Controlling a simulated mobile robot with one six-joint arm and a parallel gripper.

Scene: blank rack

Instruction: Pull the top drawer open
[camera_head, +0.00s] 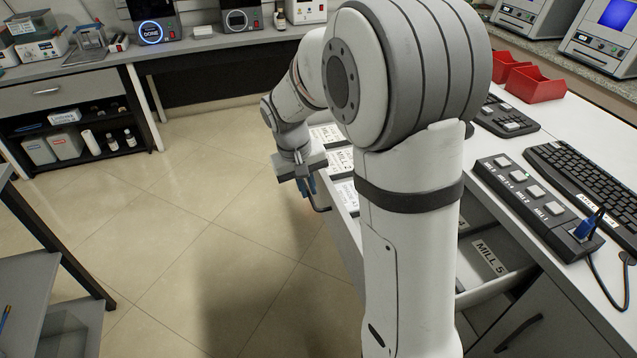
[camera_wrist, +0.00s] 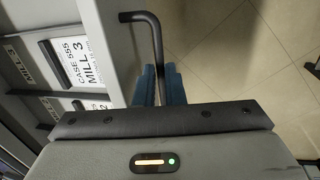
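The top drawer (camera_head: 490,287) of the white counter stands open, with labelled white cards inside, one reading MILL 5 (camera_head: 490,257). In the wrist view its pale front panel (camera_wrist: 103,40) runs beside a card reading MILL 3 (camera_wrist: 75,63). The black bar handle (camera_wrist: 154,38) sticks out from the front panel. My gripper (camera_wrist: 160,85) has its blue fingers on both sides of the handle, closed on it. In the head view my gripper (camera_head: 307,187) is at the drawer's front, beside the handle (camera_head: 318,208). My arm hides the drawer's middle.
A lower cabinet door with a black handle (camera_head: 519,333) is below the drawer. The countertop holds a button panel (camera_head: 530,200), a keyboard (camera_head: 590,180) and red bins (camera_head: 535,83). Tiled floor (camera_head: 200,210) is clear left of the drawer. A grey shelf (camera_head: 50,270) stands at left.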

